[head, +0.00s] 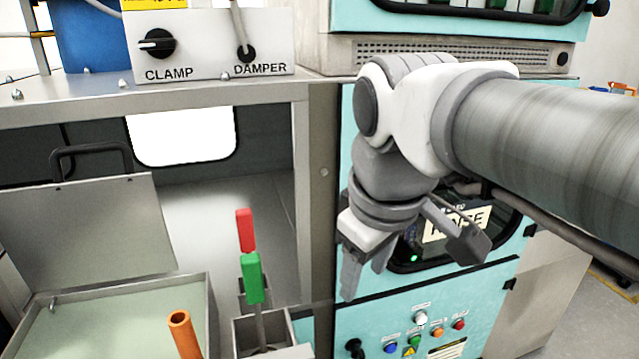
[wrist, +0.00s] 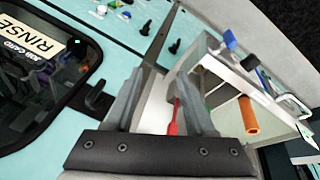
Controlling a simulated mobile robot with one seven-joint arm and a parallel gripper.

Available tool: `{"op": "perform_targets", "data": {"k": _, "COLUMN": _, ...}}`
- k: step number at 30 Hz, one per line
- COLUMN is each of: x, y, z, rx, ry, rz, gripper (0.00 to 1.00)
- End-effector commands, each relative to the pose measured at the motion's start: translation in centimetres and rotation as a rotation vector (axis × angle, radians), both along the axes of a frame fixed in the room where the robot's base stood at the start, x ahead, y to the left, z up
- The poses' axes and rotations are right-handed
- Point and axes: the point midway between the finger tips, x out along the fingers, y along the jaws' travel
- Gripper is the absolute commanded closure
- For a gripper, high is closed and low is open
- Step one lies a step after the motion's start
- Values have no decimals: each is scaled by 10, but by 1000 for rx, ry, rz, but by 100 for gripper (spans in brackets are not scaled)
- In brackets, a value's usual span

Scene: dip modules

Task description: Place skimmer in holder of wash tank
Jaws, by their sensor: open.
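My gripper (head: 364,272) hangs in front of the teal machine, open and empty, to the right of the handled tools. Its fingers also frame the lower middle of the wrist view (wrist: 160,76). A red handle (head: 246,230) and a green handle (head: 251,278) stand upright in small metal holders (head: 262,338). An orange tubular handle (head: 183,334) rises tilted beside the tank at lower left; its lower end is out of view. I cannot tell which tool is the skimmer. The open metal tank (head: 120,322) holds pale green liquid. The wrist view shows the orange handle (wrist: 249,115) and red handle (wrist: 174,118).
A raised metal lid (head: 85,230) with a black handle stands behind the tank. A steel frame post (head: 322,190) separates the tank bay from the teal panel with buttons (head: 420,318). A shelf with a CLAMP and DAMPER control box (head: 205,45) overhangs the bay.

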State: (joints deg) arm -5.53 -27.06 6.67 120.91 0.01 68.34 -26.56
Motion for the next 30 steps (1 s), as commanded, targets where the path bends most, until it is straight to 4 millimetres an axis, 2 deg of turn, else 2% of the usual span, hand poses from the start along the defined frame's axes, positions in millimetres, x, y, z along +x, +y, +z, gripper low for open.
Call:
{"op": "perform_targets", "data": {"k": 1, "x": -10, "y": -16, "z": -13, "rx": 37, "ry": -33, "rz": -120, "gripper": 45}}
{"op": "perform_targets", "data": {"k": 3, "x": -21, "y": -32, "z": -29, "rx": 95, "ry": -75, "rz": -274, "gripper": 45}}
{"op": "perform_targets", "data": {"k": 6, "x": -32, "y": -49, "z": -49, "rx": 169, "ry": -124, "rz": -448, "gripper": 45}}
{"op": "perform_targets", "data": {"k": 10, "x": -42, "y": -59, "z": -66, "rx": 231, "ry": -159, "rz": -580, "gripper": 45}}
{"op": "perform_targets", "data": {"k": 14, "x": -44, "y": -63, "z": -71, "rx": 255, "ry": -171, "rz": -625, "gripper": 45}}
{"op": "perform_targets", "data": {"k": 30, "x": -44, "y": -62, "z": -71, "rx": 253, "ry": -169, "rz": -622, "gripper": 45}}
